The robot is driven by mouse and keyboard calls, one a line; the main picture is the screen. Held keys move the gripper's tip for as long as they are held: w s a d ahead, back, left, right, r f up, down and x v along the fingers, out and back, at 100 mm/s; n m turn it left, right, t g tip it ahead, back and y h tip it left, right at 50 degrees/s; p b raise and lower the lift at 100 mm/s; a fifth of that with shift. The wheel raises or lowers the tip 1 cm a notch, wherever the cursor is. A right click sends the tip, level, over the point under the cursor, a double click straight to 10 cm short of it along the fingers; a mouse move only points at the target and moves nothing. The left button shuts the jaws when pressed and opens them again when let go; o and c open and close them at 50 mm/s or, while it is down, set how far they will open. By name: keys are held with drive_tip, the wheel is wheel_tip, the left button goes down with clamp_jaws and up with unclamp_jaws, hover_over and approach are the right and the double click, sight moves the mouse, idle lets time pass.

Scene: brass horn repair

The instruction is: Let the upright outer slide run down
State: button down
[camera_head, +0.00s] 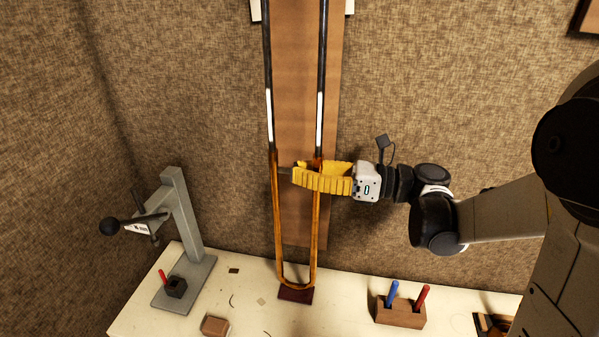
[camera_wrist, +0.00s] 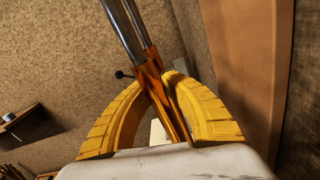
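The outer slide (camera_head: 279,220) is a long amber-brass U that stands upright, its bow low against a dark red pad (camera_head: 296,296) on the bench. I cannot tell whether the bow touches the pad. Two dark inner tubes with bright lower ends (camera_head: 269,117) run up from its top ends. My gripper (camera_head: 305,174) reaches in from the right just below those ends. In the wrist view its yellow fingers (camera_wrist: 158,82) curve in on both sides of the brass tubing (camera_wrist: 165,98) and appear closed on it. The exact contact is partly hidden.
A brown board (camera_head: 300,190) stands behind the slide. A grey bench stand (camera_head: 185,220) with a black-knobbed lever is at left. A wooden block (camera_head: 400,312) with blue and red handles is at right. A small brown block (camera_head: 214,326) and scraps lie on the cream bench (camera_head: 340,310).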

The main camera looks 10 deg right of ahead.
wheel_tip(320, 180, up, 28)
drive_tip(key=p, duration=1.7)
drive_tip(key=shift+r, duration=0.15)
drive_tip(key=c, duration=1.5)
unclamp_jaws()
drive_tip(key=shift+d, duration=0.15)
drive_tip(key=v, duration=1.1)
drive_tip(key=shift+s+d, duration=0.2)
drive_tip(key=shift+d, duration=0.15)
